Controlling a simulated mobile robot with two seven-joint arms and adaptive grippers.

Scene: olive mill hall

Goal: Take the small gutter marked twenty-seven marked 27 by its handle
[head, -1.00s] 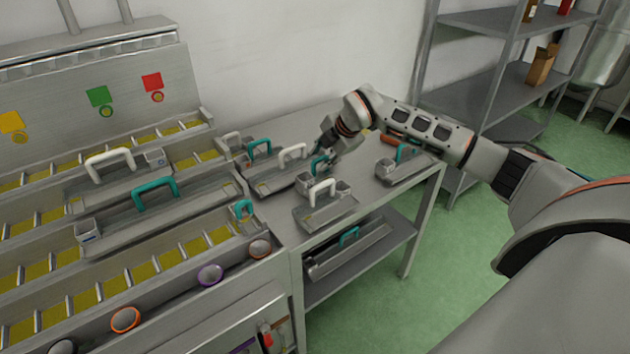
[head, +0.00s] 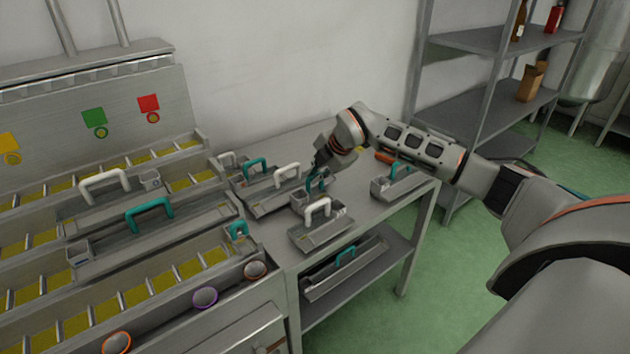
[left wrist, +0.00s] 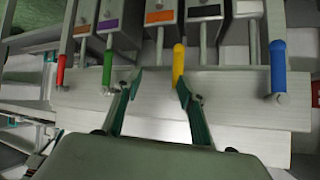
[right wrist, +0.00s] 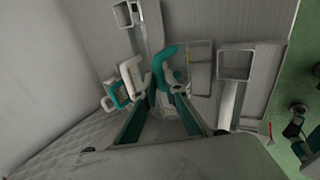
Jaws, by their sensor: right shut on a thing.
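Several small metal gutters with arched teal or white handles stand on the side table. My right gripper (head: 320,172) reaches down over the table and is shut on a teal handle (head: 313,186) of one gutter, behind a white-handled gutter (head: 322,232). In the right wrist view, the teal handle (right wrist: 160,62) rises at the fingertips (right wrist: 160,92), with a white handle (right wrist: 131,78) to its left. The fingers and arm hide much of the held gutter. No number 27 is readable on any gutter. My left gripper (left wrist: 158,82) is open and empty, seen only in the left wrist view.
Another teal-handled gutter (head: 399,184) stands near the table's right end, and one (head: 345,268) lies on the lower shelf. The stepped machine (head: 95,255) fills the left. Coloured lever grips, one yellow (left wrist: 178,66), are close to my left fingers. Green floor (head: 440,290) is clear at right.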

